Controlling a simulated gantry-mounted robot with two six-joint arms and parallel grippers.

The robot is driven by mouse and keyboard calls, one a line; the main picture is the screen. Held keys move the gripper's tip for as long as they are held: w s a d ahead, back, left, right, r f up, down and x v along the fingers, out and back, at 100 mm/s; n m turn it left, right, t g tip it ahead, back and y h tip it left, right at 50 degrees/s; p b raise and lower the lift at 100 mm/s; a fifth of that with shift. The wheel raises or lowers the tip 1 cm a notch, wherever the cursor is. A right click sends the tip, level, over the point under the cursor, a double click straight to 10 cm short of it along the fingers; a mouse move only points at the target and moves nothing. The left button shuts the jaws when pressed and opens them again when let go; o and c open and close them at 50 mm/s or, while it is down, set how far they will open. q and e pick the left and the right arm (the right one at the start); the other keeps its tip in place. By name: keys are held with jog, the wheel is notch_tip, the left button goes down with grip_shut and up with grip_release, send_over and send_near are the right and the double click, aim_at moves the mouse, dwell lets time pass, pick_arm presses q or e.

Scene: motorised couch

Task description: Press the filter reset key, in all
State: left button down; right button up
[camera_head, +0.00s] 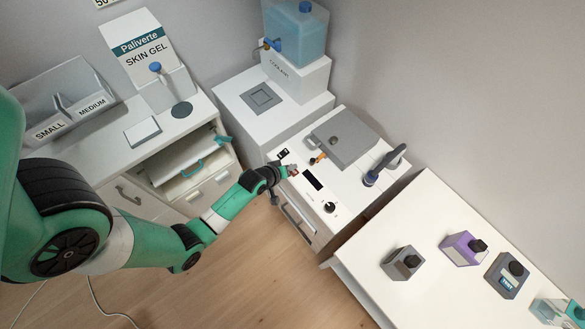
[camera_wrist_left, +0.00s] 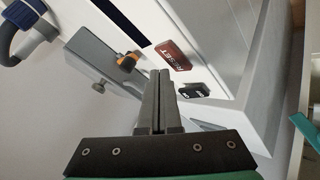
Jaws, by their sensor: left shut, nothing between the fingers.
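The red-brown key marked RESET (camera_wrist_left: 173,55) stands out from the white top of the machine in the left wrist view. In the head view only a small red patch of the key (camera_head: 294,173) shows beside my left gripper (camera_head: 288,171). My left gripper, also in the left wrist view (camera_wrist_left: 160,75), is shut and empty. Its fingertips are close to the key's lower edge in that view; I cannot tell whether they touch it. The white machine (camera_head: 325,225) stands in the middle of the head view. My right gripper is not in view.
A black switch (camera_wrist_left: 193,90) sits close beside the key. An orange-and-black part (camera_wrist_left: 128,62), a grey lid (camera_head: 345,137), a dark display (camera_head: 312,180) and a black knob (camera_head: 330,207) are also on the machine. An open drawer (camera_head: 185,160) is to the left.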

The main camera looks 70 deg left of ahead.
pick_arm(q)
jog(key=shift+f, duration=0.1)
dwell(0.4)
jog(key=shift+f+b, duration=0.3)
jog(key=shift+f, duration=0.05)
jog(key=shift+f+b, duration=0.35)
jog(key=shift+f, duration=0.1)
dwell(0.4)
jog(key=shift+r, duration=0.1)
jog(key=shift+r+p, duration=0.75)
jog(key=shift+p, duration=0.15)
notch_tip(320, 180, up, 5)
jog(key=p, duration=0.5)
jog(key=shift+r, duration=0.1)
jog(key=shift+d, duration=0.1)
dwell(0.6)
